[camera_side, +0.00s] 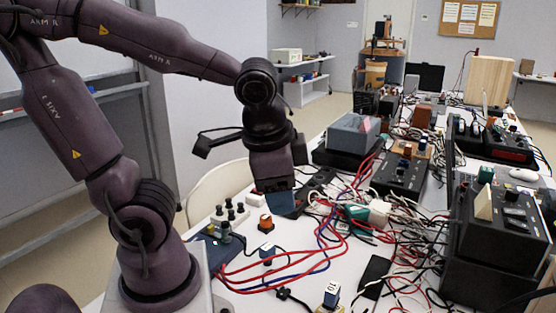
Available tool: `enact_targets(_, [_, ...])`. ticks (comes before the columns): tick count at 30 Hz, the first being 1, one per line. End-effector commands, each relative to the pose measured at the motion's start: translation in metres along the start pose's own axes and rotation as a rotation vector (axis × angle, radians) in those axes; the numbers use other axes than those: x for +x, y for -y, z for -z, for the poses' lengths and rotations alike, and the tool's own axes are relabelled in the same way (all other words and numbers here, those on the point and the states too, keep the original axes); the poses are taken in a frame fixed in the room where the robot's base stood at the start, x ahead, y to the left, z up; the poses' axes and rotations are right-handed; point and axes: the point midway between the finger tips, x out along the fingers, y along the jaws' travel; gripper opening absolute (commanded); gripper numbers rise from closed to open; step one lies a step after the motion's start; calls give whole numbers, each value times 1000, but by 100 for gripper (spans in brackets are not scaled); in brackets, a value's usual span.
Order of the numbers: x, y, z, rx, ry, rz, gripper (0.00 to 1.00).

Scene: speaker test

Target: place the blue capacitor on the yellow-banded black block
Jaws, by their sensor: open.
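My gripper (276,186) points down over the left part of the table, open. A blue boxy shape (281,204) shows directly below it; I cannot tell whether it lies between the fingers or is part of the gripper. A small blue-topped piece (267,252) stands on the white table, below and slightly left of the gripper in the picture. It may be the blue capacitor. A small dark block with a white face and a yellow base (331,295) stands near the front edge of the picture. It may be the yellow-banded black block.
Red and blue cables (325,243) loop across the table close to the small pieces. Black instruments (500,225) crowd the right side. A black flat box (375,275) lies front right.

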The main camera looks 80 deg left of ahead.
Motion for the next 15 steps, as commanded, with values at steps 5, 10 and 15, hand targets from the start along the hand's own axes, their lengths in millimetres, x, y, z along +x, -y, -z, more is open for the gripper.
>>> enact_targets(5, [-35,7,3,-223,-223,-105,53])
enact_targets(10, [-45,8,5,-280,-289,-137,53])
enact_targets(15, [-45,8,5,-279,-289,-138,53])
